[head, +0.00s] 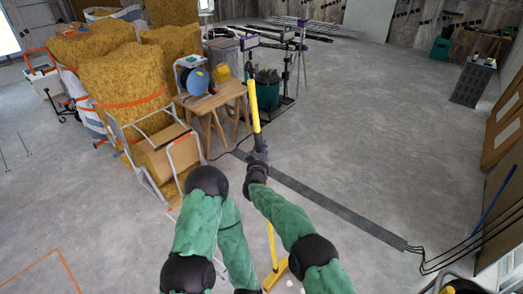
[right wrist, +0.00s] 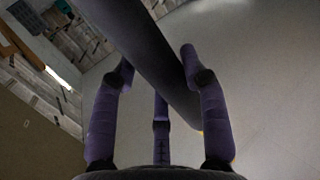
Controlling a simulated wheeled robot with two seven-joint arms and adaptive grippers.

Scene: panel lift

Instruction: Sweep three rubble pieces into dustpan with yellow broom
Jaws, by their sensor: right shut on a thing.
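The yellow broom (head: 253,105) stands nearly upright in the head view, its handle rising above my right gripper (head: 259,153). Its yellow head (head: 275,275) is low on the floor near the bottom edge. My right gripper is shut on the broom handle. In the right wrist view, a dark shaft (right wrist: 150,55) runs between the purple fingers of this gripper (right wrist: 157,62). A small pale piece of rubble (head: 289,283) lies just right of the broom head, partly near my arm. Other rubble is too small or hidden to tell. I cannot make out the dustpan. My left gripper is out of view.
A dark cable cover strip (head: 340,204) crosses the floor, with black cables at its right end. Open floor lies to the right.

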